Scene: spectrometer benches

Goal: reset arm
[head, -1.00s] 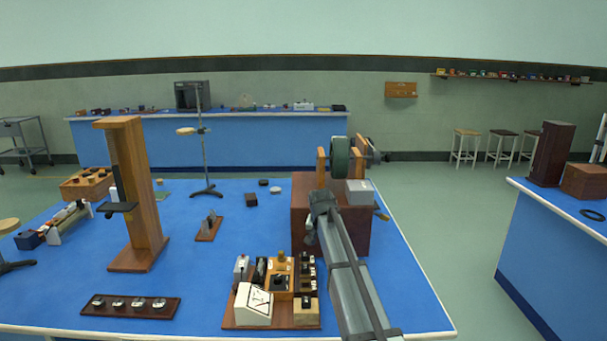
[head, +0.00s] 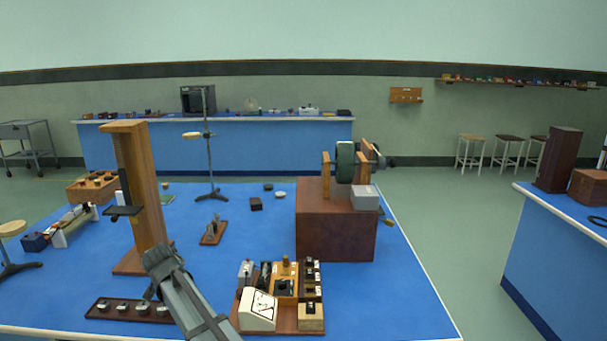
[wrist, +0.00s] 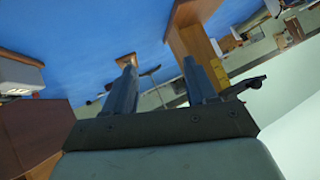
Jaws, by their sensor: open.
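My gripper shows in the wrist view (wrist: 158,85) with its two grey fingers apart and nothing between them. In the head view the end of my arm is above the front of the blue bench (head: 230,240), left of the meter board and close to the tall wooden stand (head: 141,200). The fingertips are hidden behind the wrist in the head view. The stand also shows in the wrist view (wrist: 190,45), beyond the fingers.
A board with a white meter (head: 258,310) and wooden blocks is right of my arm. A dark strip with several knobs (head: 110,307) lies left. A brown box (head: 335,225) carries a wheel apparatus (head: 347,162). A rod stand (head: 208,150) stands behind.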

